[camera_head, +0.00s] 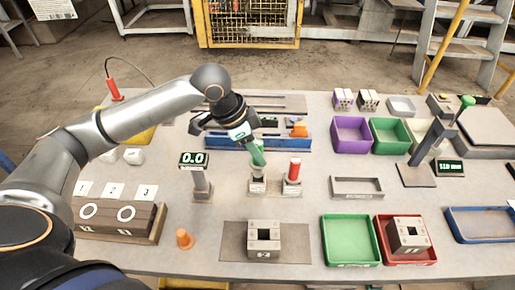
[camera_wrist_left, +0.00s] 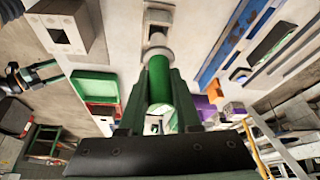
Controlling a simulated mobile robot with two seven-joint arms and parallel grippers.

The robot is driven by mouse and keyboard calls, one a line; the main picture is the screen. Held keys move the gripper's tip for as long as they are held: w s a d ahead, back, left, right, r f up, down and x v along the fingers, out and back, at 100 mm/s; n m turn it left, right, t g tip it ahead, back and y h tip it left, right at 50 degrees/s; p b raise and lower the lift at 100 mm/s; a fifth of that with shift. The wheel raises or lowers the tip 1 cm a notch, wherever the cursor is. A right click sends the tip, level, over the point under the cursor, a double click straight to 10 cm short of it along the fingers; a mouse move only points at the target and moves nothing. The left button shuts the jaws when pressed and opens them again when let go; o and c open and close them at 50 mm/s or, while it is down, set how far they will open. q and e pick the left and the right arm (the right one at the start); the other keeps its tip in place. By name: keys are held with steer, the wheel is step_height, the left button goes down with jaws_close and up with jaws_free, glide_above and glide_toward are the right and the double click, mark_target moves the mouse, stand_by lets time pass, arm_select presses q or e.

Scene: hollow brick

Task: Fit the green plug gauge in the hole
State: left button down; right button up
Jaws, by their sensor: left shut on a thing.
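My left gripper (camera_head: 255,147) is shut on the green plug gauge (camera_head: 258,157), gripping its green handle above a small holder (camera_head: 258,184). In the left wrist view the handle (camera_wrist_left: 160,85) sits between the fingers, with the grey end pointing away toward the holder. Whether the tip is still inside the holder I cannot tell. A hollow brick (camera_head: 264,238) with a square opening in its top stands on a grey-brown mat (camera_head: 295,240), apart from the gripper. A dark shape (camera_wrist_left: 35,76) at the left of the wrist view may be my right gripper; its jaws are unclear.
A red-handled gauge (camera_head: 294,170) stands right of the holder. A 0.0 display (camera_head: 194,160) is to the left, an orange cone (camera_head: 184,238) at the front. Green (camera_head: 350,262) and red (camera_head: 432,255) trays lie right of the mat; the red one holds another brick (camera_head: 408,235).

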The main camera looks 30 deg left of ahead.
mark_target(257, 165)
arm_select(q)
steer(key=shift+f+b, duration=0.7)
steer(key=shift+f, duration=1.8)
stand_by(0.8)
steer(key=c, duration=0.5)
jaws_free()
steer(key=v, duration=1.2)
steer(key=shift+s+r+p, duration=0.15)
steer(key=shift+r+p, duration=0.1)
steer(key=shift+p, duration=0.1)
